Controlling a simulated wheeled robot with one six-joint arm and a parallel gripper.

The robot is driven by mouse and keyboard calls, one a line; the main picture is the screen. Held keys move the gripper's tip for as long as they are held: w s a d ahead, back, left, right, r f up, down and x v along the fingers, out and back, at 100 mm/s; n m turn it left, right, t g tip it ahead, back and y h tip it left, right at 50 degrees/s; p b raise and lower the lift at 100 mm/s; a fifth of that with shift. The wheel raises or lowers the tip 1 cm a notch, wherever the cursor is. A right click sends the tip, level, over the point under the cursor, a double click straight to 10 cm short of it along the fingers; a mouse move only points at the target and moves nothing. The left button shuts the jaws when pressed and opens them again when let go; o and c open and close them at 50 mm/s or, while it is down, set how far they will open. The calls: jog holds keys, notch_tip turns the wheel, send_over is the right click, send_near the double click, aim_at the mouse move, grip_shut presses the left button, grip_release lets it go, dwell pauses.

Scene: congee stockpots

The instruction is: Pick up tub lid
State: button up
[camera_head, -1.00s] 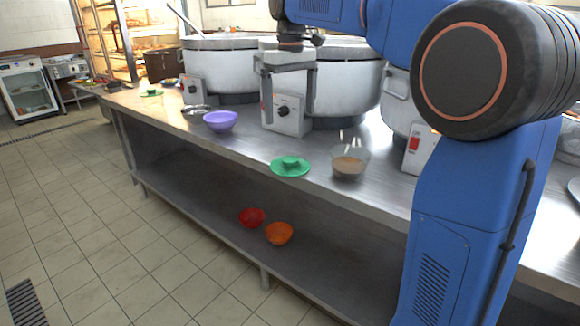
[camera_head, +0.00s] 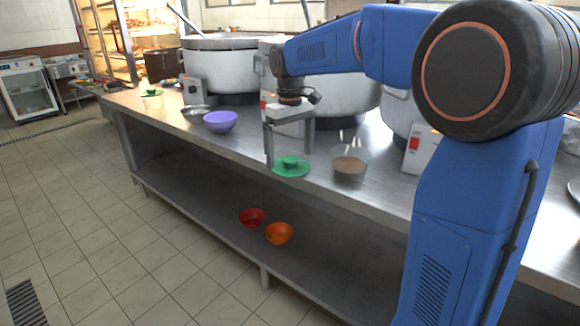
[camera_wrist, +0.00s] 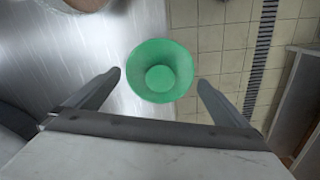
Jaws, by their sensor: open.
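The tub lid (camera_head: 291,171) is a round green lid with a raised knob, lying flat near the front edge of the steel counter. It also shows in the wrist view (camera_wrist: 148,92), between and beyond the fingertips, overlapping the counter's edge in that view. My gripper (camera_head: 288,157) is open and empty, pointing down just above the lid. In the wrist view my gripper (camera_wrist: 159,79) has one finger on each side of the lid, with gaps. I cannot tell the exact height left between fingertips and lid.
A clear tub (camera_head: 349,168) with brownish content stands right of the lid. A purple bowl (camera_head: 220,121) sits to the left, with large stockpots (camera_head: 222,68) behind. Another green lid (camera_head: 151,93) is far left. Red (camera_head: 252,217) and orange (camera_head: 279,233) bowls lie on the lower shelf (camera_head: 200,190).

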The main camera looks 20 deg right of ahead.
jog(key=shift+f, duration=1.15)
jog(key=c, duration=0.7)
jog(key=shift+r, duration=0.15)
